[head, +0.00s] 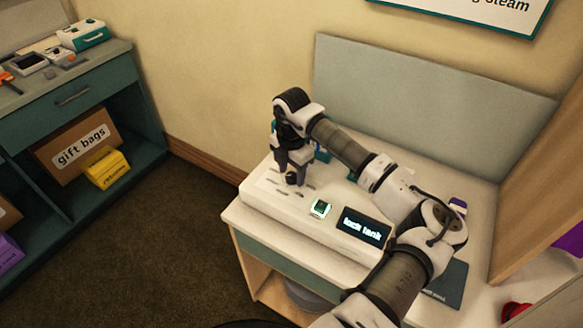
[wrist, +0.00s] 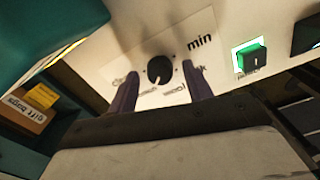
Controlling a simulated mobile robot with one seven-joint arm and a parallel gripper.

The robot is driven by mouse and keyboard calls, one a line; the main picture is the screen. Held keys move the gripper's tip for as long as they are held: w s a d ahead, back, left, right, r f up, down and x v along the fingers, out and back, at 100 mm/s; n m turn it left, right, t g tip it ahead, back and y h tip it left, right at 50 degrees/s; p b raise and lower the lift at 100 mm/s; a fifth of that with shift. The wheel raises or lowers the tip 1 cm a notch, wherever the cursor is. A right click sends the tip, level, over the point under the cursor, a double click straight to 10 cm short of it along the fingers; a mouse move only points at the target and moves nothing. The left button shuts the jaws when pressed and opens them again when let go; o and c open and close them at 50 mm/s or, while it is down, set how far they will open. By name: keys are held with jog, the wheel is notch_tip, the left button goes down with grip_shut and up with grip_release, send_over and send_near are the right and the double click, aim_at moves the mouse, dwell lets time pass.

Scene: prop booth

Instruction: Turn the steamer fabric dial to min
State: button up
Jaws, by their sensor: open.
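The fabric dial (wrist: 160,70) is a round black knob on the white steamer panel (wrist: 115,62) in the wrist view. A small pale mark shows on the knob, but I cannot tell surely which label it points to. The "min" label (wrist: 200,42) is up and right of the knob; other labels around it are partly hidden or too small to read. My gripper (wrist: 160,78) is open, with one finger on each side of the knob and gaps showing between. In the head view my gripper (head: 291,177) points down over the left part of the steamer base (head: 262,205).
A green lit button (head: 320,208) and a dark display reading "lock tank" (head: 364,231) sit right of the dial. A teal part (wrist: 45,30) is close by in the wrist view. A wooden side panel (head: 540,190) bounds the right. A teal shelf unit (head: 105,85) stands left.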

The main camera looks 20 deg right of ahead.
jog(key=shift+f, duration=0.15)
jog(key=c, duration=1)
jog(key=shift+o, duration=0.2)
jog(key=shift+b, duration=0.4)
